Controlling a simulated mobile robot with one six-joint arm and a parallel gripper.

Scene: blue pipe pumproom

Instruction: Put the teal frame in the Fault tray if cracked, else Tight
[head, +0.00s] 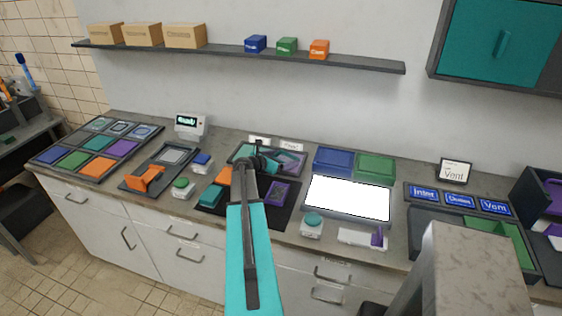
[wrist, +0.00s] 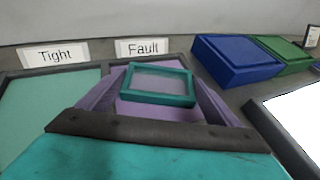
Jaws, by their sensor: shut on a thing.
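My gripper (wrist: 160,84) is shut on the teal frame (wrist: 158,100), a small rectangle around a grey-violet pane. No crack shows in the pane at this size.
A dark mat (head: 258,212) in front of the trays holds a purple frame (head: 278,194), a teal piece (head: 210,195) and an orange piece (head: 224,175). Blue (head: 334,160) and green (head: 375,167) bins stand to the right, behind a bright white panel (head: 347,199). A shelf (head: 230,54) runs above.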

